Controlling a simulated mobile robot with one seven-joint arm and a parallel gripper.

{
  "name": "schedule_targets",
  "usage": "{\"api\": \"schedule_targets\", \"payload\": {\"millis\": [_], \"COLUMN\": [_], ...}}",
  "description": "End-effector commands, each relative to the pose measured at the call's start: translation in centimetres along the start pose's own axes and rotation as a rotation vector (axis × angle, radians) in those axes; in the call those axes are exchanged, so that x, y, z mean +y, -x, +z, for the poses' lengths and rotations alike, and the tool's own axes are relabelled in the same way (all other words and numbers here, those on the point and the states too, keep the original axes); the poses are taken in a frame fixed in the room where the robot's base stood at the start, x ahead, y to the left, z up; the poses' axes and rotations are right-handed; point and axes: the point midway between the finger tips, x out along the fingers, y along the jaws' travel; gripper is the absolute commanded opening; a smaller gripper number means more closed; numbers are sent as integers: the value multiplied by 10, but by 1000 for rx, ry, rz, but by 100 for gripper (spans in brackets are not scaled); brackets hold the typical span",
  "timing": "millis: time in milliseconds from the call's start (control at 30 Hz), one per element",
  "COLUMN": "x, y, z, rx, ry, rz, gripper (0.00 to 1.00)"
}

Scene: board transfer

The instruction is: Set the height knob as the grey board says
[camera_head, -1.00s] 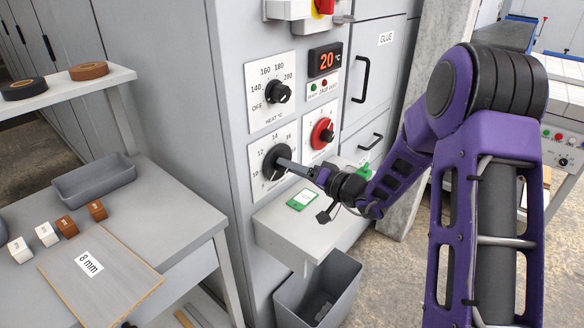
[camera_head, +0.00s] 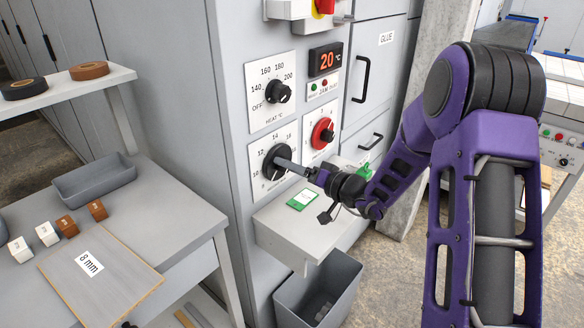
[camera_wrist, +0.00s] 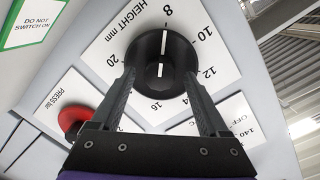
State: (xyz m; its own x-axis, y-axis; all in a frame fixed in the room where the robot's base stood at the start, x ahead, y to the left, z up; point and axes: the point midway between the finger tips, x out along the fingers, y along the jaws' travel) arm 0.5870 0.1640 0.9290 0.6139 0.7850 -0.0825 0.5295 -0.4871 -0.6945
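The grey board (camera_head: 125,268), marked "8 mm", lies on the table at the lower left. The height knob (camera_head: 270,165) is the black, lower-left knob on the machine front; in the wrist view the black knob (camera_wrist: 164,44) sits on the white "HEIGHT mm" dial (camera_wrist: 112,40). Its white mark points up, close to the 8. My gripper (camera_head: 282,163) reaches the knob from the right; in the wrist view its fingers (camera_wrist: 159,74) stand on either side of the knob. They look apart, with a gap beside its front face; contact is not clear.
A black heat knob (camera_head: 278,92) is above and a red knob (camera_head: 322,133) is to the right. A small shelf (camera_head: 290,228) with a green-edged card juts out below, above a grey bin (camera_head: 325,295). A tray (camera_head: 95,182) and small blocks share the table.

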Motion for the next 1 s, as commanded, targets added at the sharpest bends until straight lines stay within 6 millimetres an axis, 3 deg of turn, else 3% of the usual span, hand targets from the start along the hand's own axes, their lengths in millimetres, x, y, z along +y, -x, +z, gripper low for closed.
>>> {"api": "schedule_targets", "payload": {"millis": [233,367,1000], "x": [0,1,0], "y": [1,12,153], "z": [0,-1,-1], "rx": [1,1,3], "ry": [-1,0,-1], "rz": [0,3,2], "gripper": [78,78,78]}}
